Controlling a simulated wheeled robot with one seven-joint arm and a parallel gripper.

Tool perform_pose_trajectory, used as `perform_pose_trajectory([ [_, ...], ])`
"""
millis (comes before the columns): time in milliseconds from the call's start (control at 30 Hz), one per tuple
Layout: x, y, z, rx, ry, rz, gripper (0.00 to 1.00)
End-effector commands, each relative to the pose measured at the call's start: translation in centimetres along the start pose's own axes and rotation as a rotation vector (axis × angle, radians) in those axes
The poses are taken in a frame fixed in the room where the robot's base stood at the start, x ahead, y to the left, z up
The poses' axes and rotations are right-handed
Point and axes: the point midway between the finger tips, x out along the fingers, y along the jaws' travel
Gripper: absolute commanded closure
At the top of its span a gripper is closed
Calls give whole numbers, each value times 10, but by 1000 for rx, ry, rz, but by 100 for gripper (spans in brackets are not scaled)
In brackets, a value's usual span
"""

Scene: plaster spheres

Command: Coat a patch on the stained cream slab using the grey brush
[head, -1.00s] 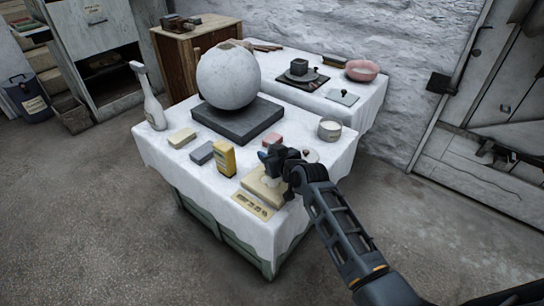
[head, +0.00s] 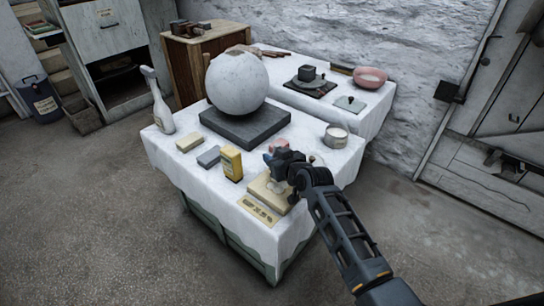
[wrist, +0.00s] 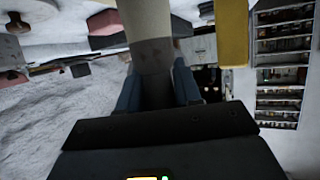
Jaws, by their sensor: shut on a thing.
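The cream slab (head: 262,190) lies near the front right corner of the cloth-covered table. A paler area shows on its top, partly behind my gripper; I cannot tell stain from coating. My gripper (head: 277,160) is above the slab's far side in the head view. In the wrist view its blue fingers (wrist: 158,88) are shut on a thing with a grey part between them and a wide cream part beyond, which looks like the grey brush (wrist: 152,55). In the head view my gripper hides most of the brush, so contact with the slab cannot be seen.
A yellow box (head: 231,164), a grey block (head: 208,157) and a cream block (head: 189,143) stand left of the slab. A big plaster sphere (head: 237,82) rests on a dark plinth (head: 245,125) behind. A tin (head: 336,137) and a spray bottle (head: 158,105) stand near the edges.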

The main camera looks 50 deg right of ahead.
Motion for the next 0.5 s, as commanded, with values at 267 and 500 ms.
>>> perform_pose_trajectory([
  [267,-3,1,-1,-1,0,0,97],
  [500,-7,1,-12,-1,1,0,97],
])
